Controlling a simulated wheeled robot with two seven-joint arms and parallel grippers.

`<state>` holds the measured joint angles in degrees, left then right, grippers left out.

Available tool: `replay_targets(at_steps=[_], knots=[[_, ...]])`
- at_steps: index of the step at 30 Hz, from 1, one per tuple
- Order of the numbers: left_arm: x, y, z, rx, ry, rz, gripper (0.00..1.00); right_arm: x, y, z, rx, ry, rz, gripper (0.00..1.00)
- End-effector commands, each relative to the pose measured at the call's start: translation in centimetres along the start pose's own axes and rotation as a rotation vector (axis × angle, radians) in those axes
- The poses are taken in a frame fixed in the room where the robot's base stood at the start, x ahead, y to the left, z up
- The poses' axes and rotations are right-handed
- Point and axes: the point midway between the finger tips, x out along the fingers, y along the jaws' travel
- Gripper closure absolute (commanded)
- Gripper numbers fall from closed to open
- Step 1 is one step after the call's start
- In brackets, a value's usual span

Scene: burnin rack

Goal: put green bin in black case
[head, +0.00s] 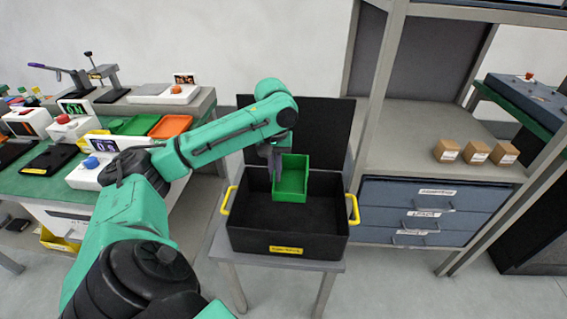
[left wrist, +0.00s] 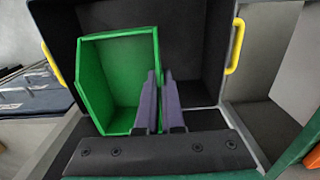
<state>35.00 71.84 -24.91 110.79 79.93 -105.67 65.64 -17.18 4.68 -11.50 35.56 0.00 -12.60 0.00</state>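The green bin (head: 291,181) is an open-topped box held over the inside of the black case (head: 287,243). The case stands open on a small grey table, its lid raised at the back and yellow handles at its sides. My left gripper (head: 272,160) is at the bin's left edge. In the left wrist view its two purple-grey fingers (left wrist: 161,103) are close together on the wall of the green bin (left wrist: 118,80). The bin appears apart from the case floor. The case's dark interior (left wrist: 195,45) shows behind it. My right gripper is in neither view.
A workbench (head: 40,180) on the left carries devices with small screens, plus green and orange trays (head: 170,127). A shelf rack on the right holds three cardboard boxes (head: 476,153) above blue drawers (head: 430,208). The case interior looks otherwise empty.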

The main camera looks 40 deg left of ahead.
Motion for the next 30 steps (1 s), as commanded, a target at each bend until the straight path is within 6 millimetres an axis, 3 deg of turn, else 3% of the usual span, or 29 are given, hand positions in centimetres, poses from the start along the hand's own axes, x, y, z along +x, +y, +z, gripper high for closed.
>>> replay_targets(at_steps=[1,6,9,14,18,21,30], knots=[[2.1,-0.1,0.1,-0.001,-0.004,-0.006,1.00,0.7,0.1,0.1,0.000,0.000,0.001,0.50],[7.8,-0.1,0.1,0.000,-0.003,-0.004,1.00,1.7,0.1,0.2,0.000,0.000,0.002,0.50],[10.2,0.0,0.0,0.001,-0.001,-0.002,1.00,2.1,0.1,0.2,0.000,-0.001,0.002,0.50],[12.6,0.0,0.0,0.001,0.000,-0.001,1.00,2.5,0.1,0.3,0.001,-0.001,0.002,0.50],[15.9,0.0,0.1,0.001,-0.002,-0.001,1.00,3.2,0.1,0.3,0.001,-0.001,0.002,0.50],[17.0,0.0,0.0,0.001,0.002,-0.001,1.00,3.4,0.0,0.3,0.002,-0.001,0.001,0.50],[17.1,0.0,0.0,0.002,0.001,-0.001,1.00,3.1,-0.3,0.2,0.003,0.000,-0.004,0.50]])
